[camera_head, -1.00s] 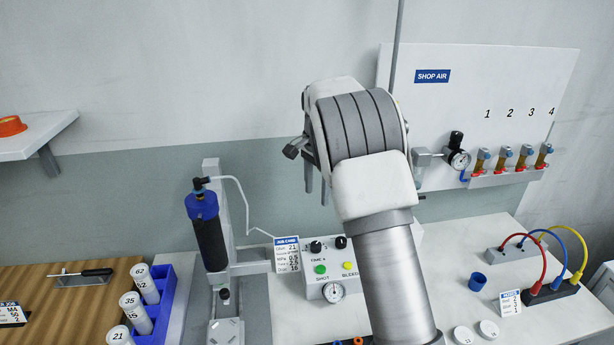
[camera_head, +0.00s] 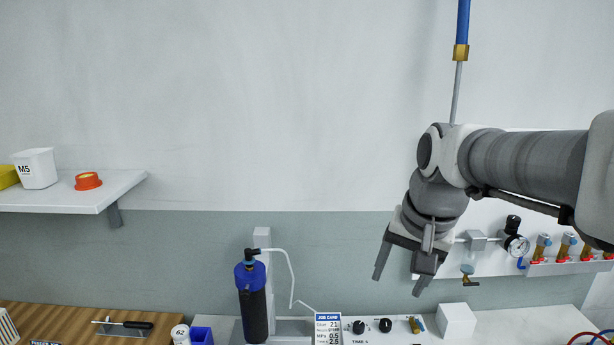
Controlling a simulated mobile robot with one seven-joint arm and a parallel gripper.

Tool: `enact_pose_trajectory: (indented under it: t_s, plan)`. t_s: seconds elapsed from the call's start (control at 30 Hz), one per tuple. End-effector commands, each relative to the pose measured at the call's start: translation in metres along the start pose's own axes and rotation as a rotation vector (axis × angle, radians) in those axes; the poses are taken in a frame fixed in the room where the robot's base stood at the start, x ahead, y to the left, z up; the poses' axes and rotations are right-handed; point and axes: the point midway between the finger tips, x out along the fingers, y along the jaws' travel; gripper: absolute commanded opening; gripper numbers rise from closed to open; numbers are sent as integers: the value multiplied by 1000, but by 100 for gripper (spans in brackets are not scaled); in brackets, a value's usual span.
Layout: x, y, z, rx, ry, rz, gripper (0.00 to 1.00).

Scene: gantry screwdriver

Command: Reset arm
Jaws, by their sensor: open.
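My gripper (camera_head: 398,282) is in the head view, right of centre, at the end of my grey and white arm. Its two dark fingers are spread apart and point down and slightly left. Nothing is between them. It hangs in front of the wall, above the white bench and in front of the left part of the shop-air panel. My arm comes in from the right edge of the picture and covers most of that panel.
The bench (camera_head: 550,320) holds a dispenser with a black and blue cartridge (camera_head: 252,300), a job card (camera_head: 328,328) and a white block (camera_head: 457,321). A gauge (camera_head: 517,245) and several valves are right of my gripper. A shelf (camera_head: 60,197) is at left. The middle wall area is clear.

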Motion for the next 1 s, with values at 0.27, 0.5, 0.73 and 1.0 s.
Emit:
enact_pose_trajectory:
  t_s: [0.27, 0.5, 0.73, 1.0]
  plan:
    - [-21, 29, 70, -230, 102, -10, 68]
    - [-19, 49, 115, -395, 174, 9, 68]
    - [-15, 57, 129, -453, 199, 22, 68]
    - [-14, 57, 129, -454, 199, 22, 50]
